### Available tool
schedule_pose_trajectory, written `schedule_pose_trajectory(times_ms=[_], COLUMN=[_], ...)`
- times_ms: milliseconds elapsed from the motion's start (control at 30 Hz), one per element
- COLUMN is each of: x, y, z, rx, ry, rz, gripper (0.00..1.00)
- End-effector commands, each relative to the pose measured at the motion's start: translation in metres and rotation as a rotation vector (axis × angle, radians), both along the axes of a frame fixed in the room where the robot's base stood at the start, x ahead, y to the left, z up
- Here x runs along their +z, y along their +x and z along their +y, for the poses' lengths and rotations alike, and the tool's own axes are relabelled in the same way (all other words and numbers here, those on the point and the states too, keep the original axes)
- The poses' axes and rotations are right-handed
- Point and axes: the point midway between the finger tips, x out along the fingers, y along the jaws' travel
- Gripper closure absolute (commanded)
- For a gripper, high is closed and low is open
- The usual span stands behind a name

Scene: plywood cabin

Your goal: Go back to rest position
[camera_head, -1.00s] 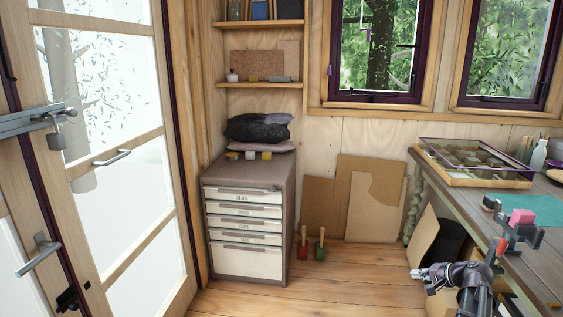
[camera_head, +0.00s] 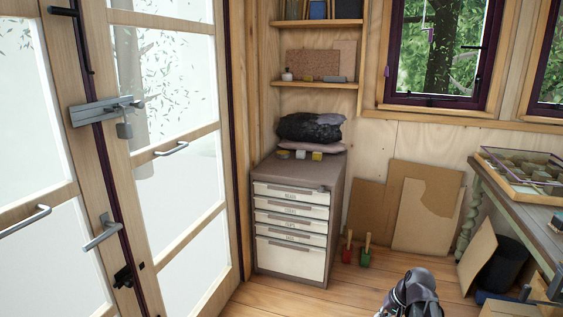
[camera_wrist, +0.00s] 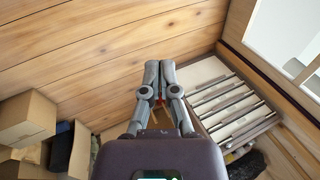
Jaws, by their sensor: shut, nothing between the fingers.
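My gripper (camera_wrist: 159,66) shows in the wrist view with its two grey fingers together and nothing between them. It hangs over the wooden floor, clear of any object. In the head view part of my arm (camera_head: 412,293) shows at the bottom edge, in front of the floor and to the right of the drawer cabinet. The fingertips are hard to make out there.
A drawer cabinet (camera_head: 291,222) stands beside the glazed door (camera_head: 178,155), all its drawers looking shut. A workbench (camera_head: 520,212) is at right. Cardboard boxes (camera_wrist: 27,118) show in the wrist view. Open floor lies between.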

Motion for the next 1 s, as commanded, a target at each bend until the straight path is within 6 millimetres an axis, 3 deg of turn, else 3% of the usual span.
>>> schedule_pose_trajectory(times_ms=[200,500,867,1000], x=[-0.008,-0.014,-0.015,0.004], y=[-0.019,-0.045,-0.066,-0.064], z=[0.046,0.092,0.119,0.117], rx=[0.134,0.288,0.399,0.396], ry=[-0.113,-0.265,-0.385,-0.384], rz=[0.058,0.120,0.156,0.156], gripper=[1.00,1.00,1.00,1.00])
